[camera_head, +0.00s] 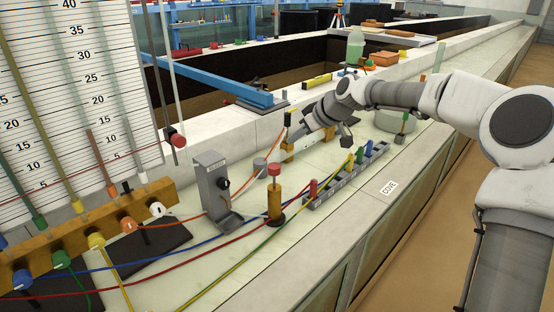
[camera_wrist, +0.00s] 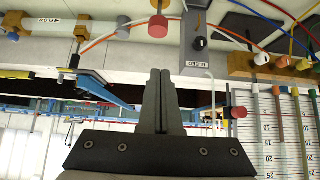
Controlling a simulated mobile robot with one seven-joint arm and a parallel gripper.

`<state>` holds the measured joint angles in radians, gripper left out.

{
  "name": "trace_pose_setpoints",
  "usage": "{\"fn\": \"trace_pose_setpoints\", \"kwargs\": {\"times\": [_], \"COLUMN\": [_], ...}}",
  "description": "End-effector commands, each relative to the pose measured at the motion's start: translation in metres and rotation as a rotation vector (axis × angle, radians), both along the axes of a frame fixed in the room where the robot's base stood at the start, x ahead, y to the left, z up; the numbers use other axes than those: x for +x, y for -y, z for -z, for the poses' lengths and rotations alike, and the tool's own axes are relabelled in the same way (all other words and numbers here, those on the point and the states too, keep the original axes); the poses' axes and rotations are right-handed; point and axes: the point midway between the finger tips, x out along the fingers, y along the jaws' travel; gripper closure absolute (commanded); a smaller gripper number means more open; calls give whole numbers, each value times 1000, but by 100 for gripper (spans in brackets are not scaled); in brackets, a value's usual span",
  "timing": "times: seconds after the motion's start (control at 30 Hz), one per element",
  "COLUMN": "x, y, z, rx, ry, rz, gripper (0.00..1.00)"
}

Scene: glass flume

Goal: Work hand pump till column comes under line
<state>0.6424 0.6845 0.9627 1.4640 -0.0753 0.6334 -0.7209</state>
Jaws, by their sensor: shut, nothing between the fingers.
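The hand pump appears to be the brass post with a red knob (camera_head: 274,190), standing on the pale bench; its red knob also shows in the wrist view (camera_wrist: 158,26), beyond my fingertips. My gripper (camera_head: 297,135) is shut and empty, behind and to the right of the pump, apart from it. Its closed dark fingers (camera_wrist: 160,74) point toward the knob. The white scale board (camera_head: 90,90) at left holds several coloured tubes. A thin red line (camera_head: 62,183) crosses it at a red slider (camera_head: 175,138). The orange column (camera_head: 98,155) appears to top out above the line.
A grey bleed box (camera_head: 212,180) with a black knob stands left of the pump. A rail of coloured connectors (camera_head: 345,175) lies right, with hoses running across the bench. A white flow pipe (camera_wrist: 42,27) sits in wooden blocks. A blue beam (camera_head: 225,82) lies behind.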

Motion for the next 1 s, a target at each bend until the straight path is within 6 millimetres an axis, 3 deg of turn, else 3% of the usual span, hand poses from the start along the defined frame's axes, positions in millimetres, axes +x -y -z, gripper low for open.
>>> {"fn": "trace_pose_setpoints", "kwargs": {"times": [0.57, 1.0], "x": [9, 49], "y": [3, -39], "z": [2, 61], "rx": [17, 17], "ry": [17, 14], "rz": [-1, -2], "gripper": [100, 100]}}
